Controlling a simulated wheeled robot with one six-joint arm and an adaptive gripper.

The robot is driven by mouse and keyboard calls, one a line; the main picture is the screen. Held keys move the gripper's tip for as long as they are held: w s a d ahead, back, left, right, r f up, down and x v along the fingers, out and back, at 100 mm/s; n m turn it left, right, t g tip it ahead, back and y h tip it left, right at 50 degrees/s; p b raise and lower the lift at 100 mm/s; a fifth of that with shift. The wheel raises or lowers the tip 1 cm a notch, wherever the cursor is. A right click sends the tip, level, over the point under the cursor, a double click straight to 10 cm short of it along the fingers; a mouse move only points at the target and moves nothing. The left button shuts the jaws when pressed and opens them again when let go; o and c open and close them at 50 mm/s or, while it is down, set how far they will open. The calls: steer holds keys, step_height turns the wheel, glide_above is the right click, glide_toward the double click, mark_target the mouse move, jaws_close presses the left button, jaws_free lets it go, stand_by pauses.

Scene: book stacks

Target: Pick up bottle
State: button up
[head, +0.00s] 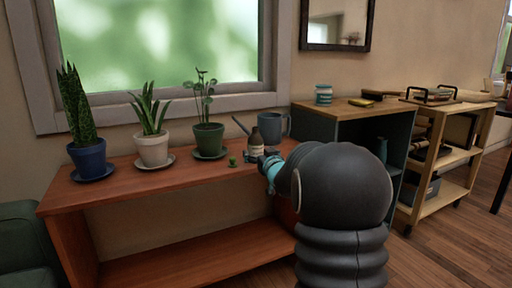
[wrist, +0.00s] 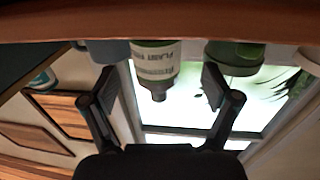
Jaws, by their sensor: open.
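The bottle (head: 256,142) is small and dark with a pale label, and stands upright on the red-brown wooden shelf top, in front of the grey-blue mug. My gripper (head: 266,160) is close to it on the near side, partly hidden behind my arm. The wrist view is upside down and shows the bottle (wrist: 155,62) with a "plant food" label and its dark cap pointing down the picture. There my gripper (wrist: 158,82) is open, one finger to each side of the bottle, with visible gaps.
The mug (head: 273,127) stands just behind and right of the bottle. A green potted plant (head: 208,139) stands to its left, with white and blue pots further left. A small green item (head: 232,160) lies nearby. A dark cabinet (head: 345,120) adjoins on the right.

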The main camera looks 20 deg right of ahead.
mark_target(258, 150)
steer(key=shift+w+d, duration=0.2)
steer(key=shift+w, duration=1.05)
steer(key=shift+w+d, duration=0.2)
steer(key=shift+w, duration=1.05)
steer(key=c, duration=1.5)
